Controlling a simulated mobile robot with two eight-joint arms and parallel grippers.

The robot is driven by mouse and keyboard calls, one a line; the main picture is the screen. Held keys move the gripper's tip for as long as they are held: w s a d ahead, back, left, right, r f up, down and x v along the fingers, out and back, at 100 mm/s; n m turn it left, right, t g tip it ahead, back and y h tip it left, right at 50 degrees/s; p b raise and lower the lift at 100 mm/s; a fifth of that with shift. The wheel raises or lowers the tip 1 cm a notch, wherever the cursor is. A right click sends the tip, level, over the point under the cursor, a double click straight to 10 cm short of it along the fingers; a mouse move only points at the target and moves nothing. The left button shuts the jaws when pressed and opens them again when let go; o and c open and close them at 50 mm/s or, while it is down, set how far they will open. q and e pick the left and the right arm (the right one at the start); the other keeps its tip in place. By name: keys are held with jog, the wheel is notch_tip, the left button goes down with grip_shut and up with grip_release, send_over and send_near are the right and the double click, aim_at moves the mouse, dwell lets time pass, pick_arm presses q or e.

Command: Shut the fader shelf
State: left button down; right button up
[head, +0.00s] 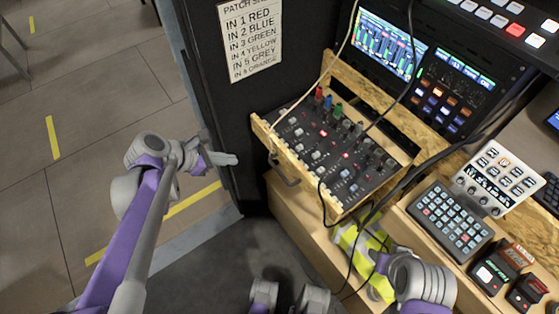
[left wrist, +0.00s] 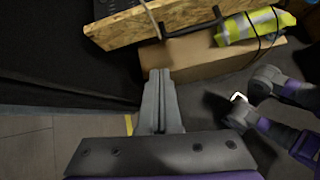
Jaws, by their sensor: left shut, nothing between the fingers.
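The fader shelf is a plywood tray whose front board (head: 296,168) faces the aisle, and it stands out from the rack. A black mixer (head: 335,145) with knobs, faders and coloured plugs sits on it. A dark bar handle (head: 287,178) is on the front board. The board (left wrist: 140,22) and handle (left wrist: 190,29) also show at the top of the left wrist view. My left gripper (head: 225,159) is shut and empty, left of the front board and apart from it. Its closed fingers (left wrist: 160,85) point toward the board in the wrist view. My right gripper's fingers are not visible.
Cables (head: 327,68) hang across the mixer. A yellow hi-vis cloth (head: 350,240) lies below the shelf's right side. A black panel with a patch sheet (head: 250,38) stands behind my left gripper. Keypads (head: 450,218) and small devices fill the right counter. The floor at left is open.

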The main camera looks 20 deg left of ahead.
pick_arm(q)
jog(key=w+n, duration=0.1)
jog(key=n, duration=0.1)
jog(key=b, duration=0.2)
send_near(272, 150)
jog(key=shift+h, duration=0.3)
jog(key=x, duration=0.3)
jog(key=f+x, duration=0.1)
jog(key=shift+s+a+f, duration=0.1)
jog(key=shift+f, duration=0.1)
jog(key=shift+w+d+t, duration=0.3)
jog(key=shift+w+d, duration=0.1)
jog(key=shift+w, duration=0.1)
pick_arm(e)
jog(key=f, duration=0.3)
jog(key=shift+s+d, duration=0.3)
